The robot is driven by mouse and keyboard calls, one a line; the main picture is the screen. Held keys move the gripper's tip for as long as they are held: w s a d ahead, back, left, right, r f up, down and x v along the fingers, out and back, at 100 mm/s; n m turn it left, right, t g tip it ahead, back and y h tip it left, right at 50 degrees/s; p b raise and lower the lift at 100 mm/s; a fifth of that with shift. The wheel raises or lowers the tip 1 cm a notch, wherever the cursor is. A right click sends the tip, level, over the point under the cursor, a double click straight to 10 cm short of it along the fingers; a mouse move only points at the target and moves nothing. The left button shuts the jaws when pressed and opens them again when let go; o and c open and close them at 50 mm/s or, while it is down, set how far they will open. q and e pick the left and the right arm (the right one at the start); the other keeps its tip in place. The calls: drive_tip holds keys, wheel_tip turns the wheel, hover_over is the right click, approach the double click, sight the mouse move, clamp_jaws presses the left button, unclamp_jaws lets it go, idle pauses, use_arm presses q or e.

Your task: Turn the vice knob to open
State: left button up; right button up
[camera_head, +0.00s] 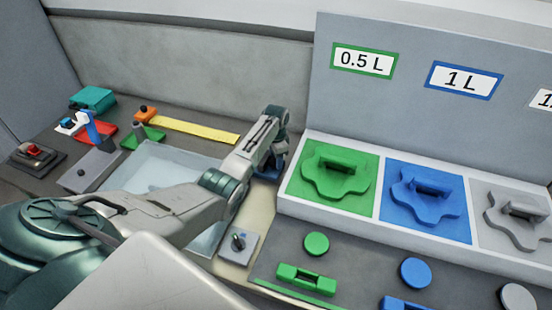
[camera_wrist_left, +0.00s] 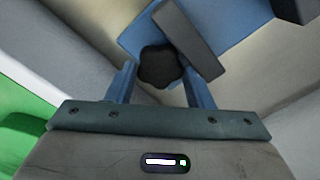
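The vice is a blue body (camera_wrist_left: 232,20) with a dark grey bar (camera_wrist_left: 188,38) across it and a black lobed knob (camera_wrist_left: 160,66) in the left wrist view. My left gripper (camera_wrist_left: 160,72) has its two blue fingers apart, one on each side of the knob. Contact with the knob cannot be made out. In the head view my left gripper (camera_head: 272,160) reaches down at the back of the bench, beside the panel of fixtures. It hides most of the blue vice there. My right gripper does not show.
A white raised panel with green (camera_head: 306,190), blue (camera_head: 398,216) and grey (camera_head: 490,226) fixtures stands just right of the gripper. A yellow strip (camera_head: 195,130) and small tools lie to the left. A grey block with a small knob (camera_head: 238,243) sits in front.

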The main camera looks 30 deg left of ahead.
use_arm(q)
drive_tip(key=shift+o, duration=1.4)
drive_tip(key=shift+r, duration=0.1)
